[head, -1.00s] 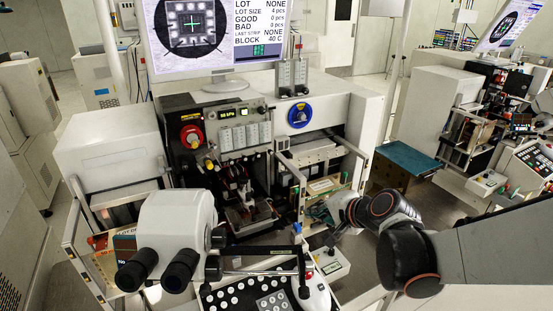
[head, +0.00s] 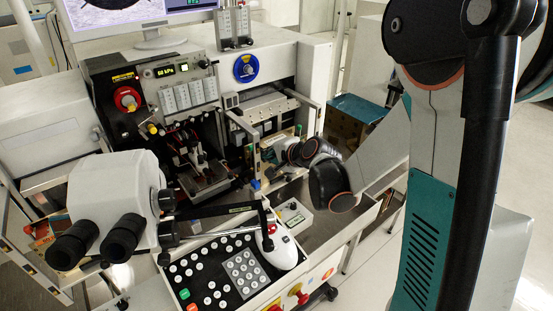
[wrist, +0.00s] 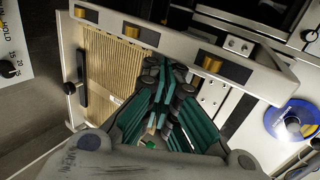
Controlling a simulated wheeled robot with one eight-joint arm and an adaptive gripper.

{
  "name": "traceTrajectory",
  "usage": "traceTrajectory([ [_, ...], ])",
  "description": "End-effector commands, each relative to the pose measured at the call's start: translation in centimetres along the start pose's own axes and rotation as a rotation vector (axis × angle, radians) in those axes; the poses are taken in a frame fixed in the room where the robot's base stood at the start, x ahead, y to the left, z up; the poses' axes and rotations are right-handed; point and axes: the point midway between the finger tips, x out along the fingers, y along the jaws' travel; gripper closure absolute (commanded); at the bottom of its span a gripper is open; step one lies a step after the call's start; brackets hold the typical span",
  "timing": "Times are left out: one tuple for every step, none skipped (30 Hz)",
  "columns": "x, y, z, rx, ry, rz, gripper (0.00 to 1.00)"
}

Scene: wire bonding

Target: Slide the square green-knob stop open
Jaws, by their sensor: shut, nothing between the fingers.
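My gripper (wrist: 167,76) shows in the wrist view with its teal fingers drawn together and nothing between the tips. It is in front of a pale frame (wrist: 112,24) with brass-coloured pieces and a tan ribbed panel (wrist: 108,65). A small green patch (wrist: 149,145) shows low between the finger bases; I cannot tell whether it is the square green-knob stop. In the head view my gripper (head: 268,153) is small, at the machine's right-hand bay, and my wrist partly covers that area. I cannot make out the stop there.
A blue round dial (head: 246,69) is above the bay and also shows in the wrist view (wrist: 292,120). A microscope (head: 113,195) stands at the front left. A button panel (head: 225,275) and a white mouse-like control (head: 283,250) are in front. A small grey box (head: 293,218) lies below my wrist.

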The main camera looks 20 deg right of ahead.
Motion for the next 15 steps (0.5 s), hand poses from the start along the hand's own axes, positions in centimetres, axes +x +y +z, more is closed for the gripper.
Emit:
traceTrajectory([
  [0.8,-0.4,0.1,0.000,-0.002,0.000,1.00],
  [1.1,-0.6,0.1,0.000,-0.002,-0.001,1.00],
  [1.5,-0.8,0.0,0.000,-0.001,-0.001,1.00],
  [1.7,-1.0,0.0,0.000,-0.001,-0.001,1.00],
  [2.0,-1.2,0.0,-0.001,0.000,-0.001,1.00],
  [2.2,-1.3,0.0,-0.001,0.000,0.000,1.00],
  [2.4,-1.4,0.0,-0.001,0.000,0.000,1.00],
  [2.5,-1.5,0.0,0.000,0.000,0.000,1.00],
  [2.6,-1.6,0.0,0.000,0.000,0.000,1.00],
  [2.6,-1.6,0.0,0.000,0.000,0.000,1.00],
  [2.7,-1.7,0.0,0.000,0.000,0.000,1.00],
  [2.7,-1.7,0.0,0.000,0.000,0.000,1.00],
  [2.7,-1.7,0.0,0.001,0.000,0.000,1.00],
  [2.7,-1.8,0.0,0.001,0.000,0.000,1.00],
  [2.7,-1.8,0.0,0.001,0.000,0.000,1.00],
])
